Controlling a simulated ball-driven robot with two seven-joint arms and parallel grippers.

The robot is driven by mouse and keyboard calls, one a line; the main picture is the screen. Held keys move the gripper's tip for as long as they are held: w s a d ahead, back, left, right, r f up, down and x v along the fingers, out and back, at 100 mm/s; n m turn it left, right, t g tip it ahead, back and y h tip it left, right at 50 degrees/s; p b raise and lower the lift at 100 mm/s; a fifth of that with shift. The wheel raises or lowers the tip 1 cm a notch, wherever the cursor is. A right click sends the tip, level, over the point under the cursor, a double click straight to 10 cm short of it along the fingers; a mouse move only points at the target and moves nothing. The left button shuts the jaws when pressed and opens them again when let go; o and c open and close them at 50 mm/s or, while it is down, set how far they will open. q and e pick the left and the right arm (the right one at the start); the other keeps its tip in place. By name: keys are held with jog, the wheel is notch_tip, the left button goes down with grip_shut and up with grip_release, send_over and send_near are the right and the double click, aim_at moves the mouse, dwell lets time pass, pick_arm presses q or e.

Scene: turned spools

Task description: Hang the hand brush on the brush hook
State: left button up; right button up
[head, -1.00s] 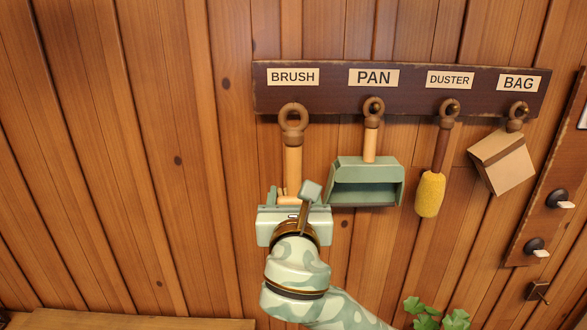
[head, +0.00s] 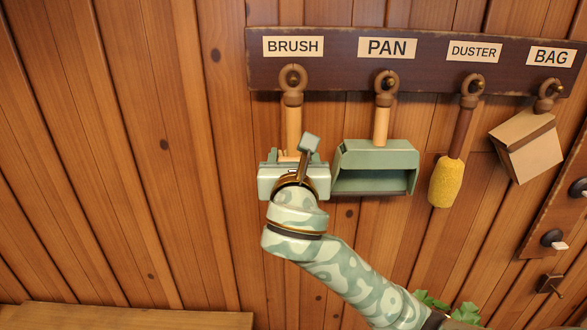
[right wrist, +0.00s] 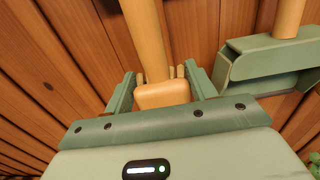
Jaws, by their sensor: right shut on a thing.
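The hand brush (head: 292,124) hangs upright in front of the rail, with a brown ring at its top and a pale wooden handle. The ring lies under the BRUSH label, and the dark tip of the brush hook (head: 293,80) shows inside it. Whether the ring rests its weight on the hook I cannot tell. My right gripper (head: 293,160) is shut on the brush's lower end. In the right wrist view the brush's wooden block (right wrist: 162,95) sits between the fingers, with bristle tufts partly showing beside it. My left gripper is out of view.
A green pan (head: 376,168), a yellow duster (head: 446,182) and a paper bag (head: 528,150) hang to the right on the dark rail (head: 420,75). The pan is close beside my right gripper. The wall left of the brush is clear.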

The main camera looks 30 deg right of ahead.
aim_at(293, 152)
jog(key=shift+w+d+b, duration=0.2)
jog(key=shift+w+b, duration=0.2)
jog(key=shift+b, duration=0.05)
jog(key=shift+w+d+f+b, duration=0.15)
jog(key=shift+w+d+b, duration=0.15)
jog(key=shift+w+b, duration=0.25)
jog(key=shift+w+d+b, duration=0.25)
jog(key=shift+w+b, duration=0.2)
jog(key=shift+w, duration=0.15)
jog(key=shift+c, duration=1.2)
jog(key=shift+w+d+b, duration=0.25)
jog(key=shift+w+b, duration=0.15)
jog(key=shift+b, duration=0.1)
jog(key=shift+w+d, duration=0.1)
jog(key=shift+w, duration=0.15)
jog(key=shift+w+d+f+p, duration=0.1)
jog(key=shift+w+p, duration=0.25)
jog(key=shift+p, duration=0.1)
jog(key=shift+w+d+f+p, duration=0.2)
jog(key=shift+p, duration=0.15)
jog(key=shift+s, duration=0.1)
jog(key=shift+f, duration=0.15)
